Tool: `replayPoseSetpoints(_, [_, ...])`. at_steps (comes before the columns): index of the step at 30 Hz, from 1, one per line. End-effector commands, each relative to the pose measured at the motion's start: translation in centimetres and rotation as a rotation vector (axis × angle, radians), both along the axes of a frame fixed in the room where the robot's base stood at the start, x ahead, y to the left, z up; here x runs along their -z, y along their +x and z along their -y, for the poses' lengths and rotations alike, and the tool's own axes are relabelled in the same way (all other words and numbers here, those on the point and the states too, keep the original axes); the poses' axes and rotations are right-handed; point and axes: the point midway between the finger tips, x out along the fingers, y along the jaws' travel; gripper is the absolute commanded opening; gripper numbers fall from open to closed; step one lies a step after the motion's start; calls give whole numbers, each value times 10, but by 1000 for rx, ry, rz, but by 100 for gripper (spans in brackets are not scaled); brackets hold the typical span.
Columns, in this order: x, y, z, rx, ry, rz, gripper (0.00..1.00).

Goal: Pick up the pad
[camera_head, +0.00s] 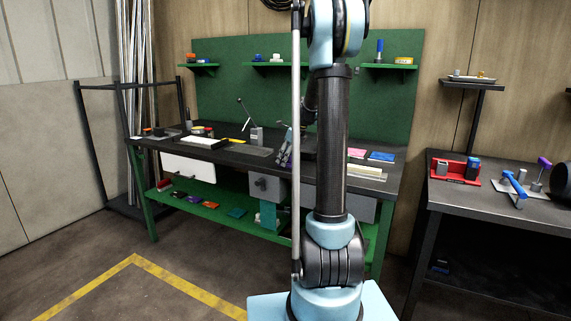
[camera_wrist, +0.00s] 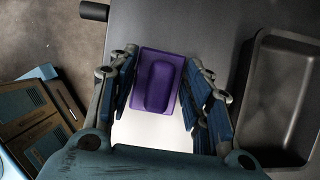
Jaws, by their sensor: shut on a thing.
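The pad is a purple rectangular block with a raised rounded middle, seen in the wrist view (camera_wrist: 158,84). My gripper (camera_wrist: 159,62) has its blue-faced fingers on the pad's left and right sides and is shut on it. A white surface shows just below the pad in that picture; whether the pad touches what is under it I cannot tell. In the head view my arm column hides most of the bench's middle, and I cannot make out the held pad there.
A dark open tray (camera_wrist: 251,100) lies right of my gripper. The green workbench (camera_head: 149,204) carries several small parts, with drawers below. A second dark table (camera_head: 447,198) stands at the right with a red holder (camera_head: 447,171). Brown boxes (camera_wrist: 38,115) show at the wrist view's left.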

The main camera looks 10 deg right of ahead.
Motion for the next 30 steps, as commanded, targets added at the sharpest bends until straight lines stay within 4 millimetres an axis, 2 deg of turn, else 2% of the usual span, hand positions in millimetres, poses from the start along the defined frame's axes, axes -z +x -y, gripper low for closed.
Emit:
replayPoseSetpoints(5, [-9,0,0,0,0,0,22])
replayPoseSetpoints(15, [-66,0,0,0,0,0,22])
replayPoseSetpoints(21, [-91,0,0,0,0,0,22])
replayPoseSetpoints(30, [-101,0,0,0,0,0,22])
